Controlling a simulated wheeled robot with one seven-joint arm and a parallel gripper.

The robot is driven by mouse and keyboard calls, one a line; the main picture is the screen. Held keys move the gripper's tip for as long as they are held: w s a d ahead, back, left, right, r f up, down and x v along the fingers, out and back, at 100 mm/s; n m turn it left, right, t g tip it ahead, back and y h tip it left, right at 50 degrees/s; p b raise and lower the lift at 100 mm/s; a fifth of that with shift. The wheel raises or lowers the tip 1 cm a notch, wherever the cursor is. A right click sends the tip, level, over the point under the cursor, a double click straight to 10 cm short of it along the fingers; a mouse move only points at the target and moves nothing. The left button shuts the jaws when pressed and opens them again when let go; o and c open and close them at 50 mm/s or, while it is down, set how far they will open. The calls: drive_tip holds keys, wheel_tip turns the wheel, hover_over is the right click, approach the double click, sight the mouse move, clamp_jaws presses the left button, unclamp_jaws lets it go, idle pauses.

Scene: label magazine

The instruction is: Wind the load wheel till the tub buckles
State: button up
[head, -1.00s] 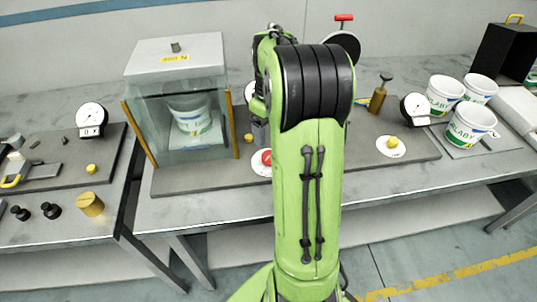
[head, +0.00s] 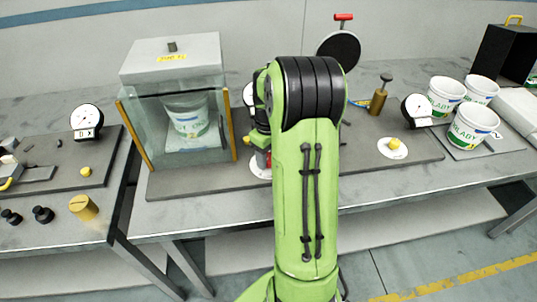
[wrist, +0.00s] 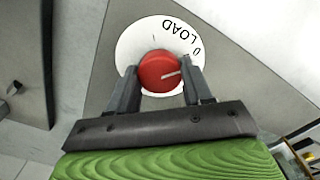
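The load wheel is a red round knob (wrist: 160,72) with a white line, on a white disc (wrist: 127,45) marked LOAD. In the head view the disc (head: 258,172) shows beside the glass chamber and my arm hides much of the knob. My gripper (wrist: 161,73) has one finger on each side of the knob in the wrist view. The fingers are very close to its sides; I cannot tell whether they press on it. The white tub (head: 187,120) stands upright inside the glass chamber (head: 215,135). I see no clear buckle in it.
A gauge (head: 248,95) beside the chamber is mostly hidden by my arm. Another gauge (head: 415,108) stands at the right, near a yellow knob (head: 394,144) and several white tubs (head: 473,125). A brass plunger (head: 379,98) and a black disc with a red handle (head: 339,48) stand behind.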

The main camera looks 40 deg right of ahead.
drive_tip(key=c, duration=0.3)
drive_tip(key=m, duration=0.3)
drive_tip(key=shift+r+m+p, duration=0.1)
drive_tip(key=shift+m+p, duration=0.3)
drive_tip(key=m, duration=0.4)
drive_tip(key=shift+m+p, duration=0.3)
drive_tip(key=shift+p, duration=0.05)
drive_tip(key=m, duration=0.4)
drive_tip(key=shift+p, duration=0.3)
drive_tip(key=m, duration=0.5)
drive_tip(key=shift+m, duration=0.3)
